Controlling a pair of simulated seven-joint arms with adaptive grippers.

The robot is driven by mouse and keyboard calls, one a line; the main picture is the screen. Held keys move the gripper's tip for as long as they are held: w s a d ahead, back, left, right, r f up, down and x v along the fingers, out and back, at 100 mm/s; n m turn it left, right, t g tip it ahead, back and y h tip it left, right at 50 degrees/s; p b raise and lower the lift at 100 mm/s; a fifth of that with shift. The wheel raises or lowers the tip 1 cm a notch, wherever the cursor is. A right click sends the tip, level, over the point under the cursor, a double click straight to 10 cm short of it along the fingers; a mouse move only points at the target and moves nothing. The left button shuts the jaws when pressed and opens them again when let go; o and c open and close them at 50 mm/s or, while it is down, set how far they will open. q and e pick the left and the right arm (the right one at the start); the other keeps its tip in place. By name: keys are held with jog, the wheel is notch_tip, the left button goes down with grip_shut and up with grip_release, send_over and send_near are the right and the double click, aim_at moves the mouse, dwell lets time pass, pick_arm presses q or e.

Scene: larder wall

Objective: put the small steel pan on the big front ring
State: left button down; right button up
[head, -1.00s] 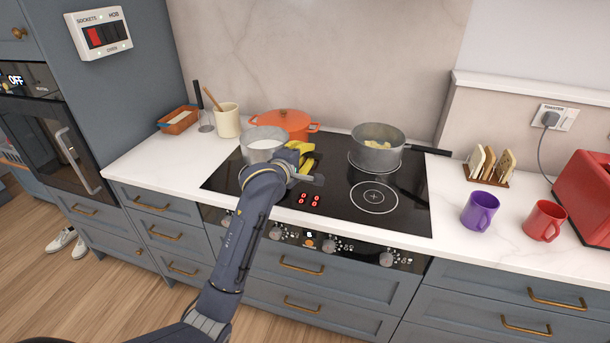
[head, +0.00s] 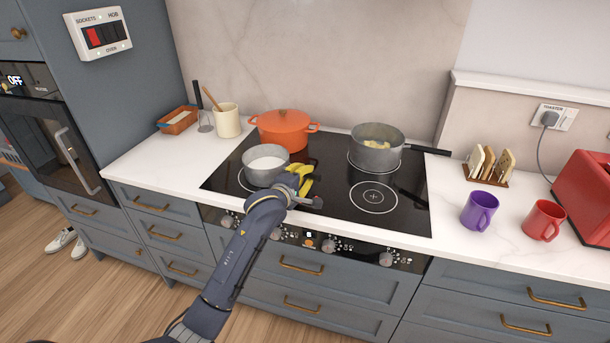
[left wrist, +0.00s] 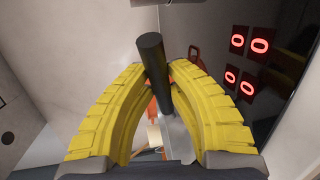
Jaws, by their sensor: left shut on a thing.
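The small steel pan (head: 259,177) with white contents is upright over the front left of the black hob. A ring's edge (head: 241,181) shows just under its left side; the rest of that ring is hidden. I cannot tell whether the pan's base touches the glass. My left gripper (head: 303,176), with yellow fingers, is to the right of the pan and shut on its handle. In the left wrist view the dark handle (left wrist: 153,70) stands between the two fingers. Another front ring (head: 373,197), at the right, is bare. My right gripper is not in view.
An orange lidded pot (head: 283,131) stands close behind the pan. A larger steel pan (head: 376,156) with food stands at the back right, its handle pointing right. A purple mug (head: 479,211) and a red mug (head: 544,220) stand on the counter right of the hob.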

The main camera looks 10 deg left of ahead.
pick_arm(q)
jog(key=shift+r, duration=0.1)
jog(key=c, duration=1.3)
grip_release()
jog(key=shift+s, duration=0.1)
jog(key=v, duration=1.1)
jog(key=shift+s+a, duration=0.1)
jog(key=shift+s, duration=0.25)
